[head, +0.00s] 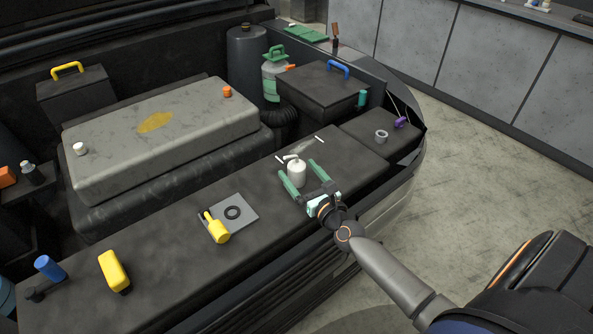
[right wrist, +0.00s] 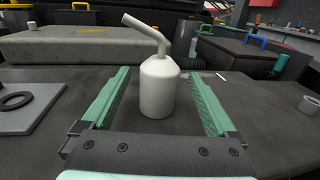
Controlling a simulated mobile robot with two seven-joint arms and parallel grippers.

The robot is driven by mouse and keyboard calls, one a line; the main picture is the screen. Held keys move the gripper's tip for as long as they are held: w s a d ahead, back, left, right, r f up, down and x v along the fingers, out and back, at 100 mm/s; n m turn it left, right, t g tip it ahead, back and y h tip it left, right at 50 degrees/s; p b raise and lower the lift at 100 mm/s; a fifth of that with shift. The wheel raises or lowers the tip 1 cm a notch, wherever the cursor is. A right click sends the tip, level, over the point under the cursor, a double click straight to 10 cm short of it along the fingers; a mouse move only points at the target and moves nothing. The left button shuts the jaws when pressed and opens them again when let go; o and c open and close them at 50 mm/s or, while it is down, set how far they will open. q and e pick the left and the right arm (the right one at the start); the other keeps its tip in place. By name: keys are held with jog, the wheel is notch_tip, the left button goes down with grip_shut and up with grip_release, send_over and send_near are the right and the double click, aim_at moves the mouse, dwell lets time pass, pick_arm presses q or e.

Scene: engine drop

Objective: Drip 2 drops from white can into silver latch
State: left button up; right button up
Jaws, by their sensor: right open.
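The white can (head: 296,174), a bottle-shaped oiler with a bent spout, stands upright on the dark front ledge. It also shows in the right wrist view (right wrist: 160,88), its spout leaning up to the left. My right gripper (head: 297,167) is open, with its green fingers on either side of the can; gaps show between fingers and can. The fingers also show in the right wrist view (right wrist: 158,74). My left gripper is not in view.
A yellow can (head: 218,231) stands by a grey plate (head: 240,208) with a black ring. A yellow block (head: 113,271) is farther left. A grey ring (head: 381,137) and a purple item (head: 400,122) sit right. The large grey engine cover (head: 190,135) rises behind.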

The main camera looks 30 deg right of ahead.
aim_at(291, 162)
jog(key=w, duration=0.5)
jog(key=shift+d, duration=0.15)
grip_shut()
dwell(0.6)
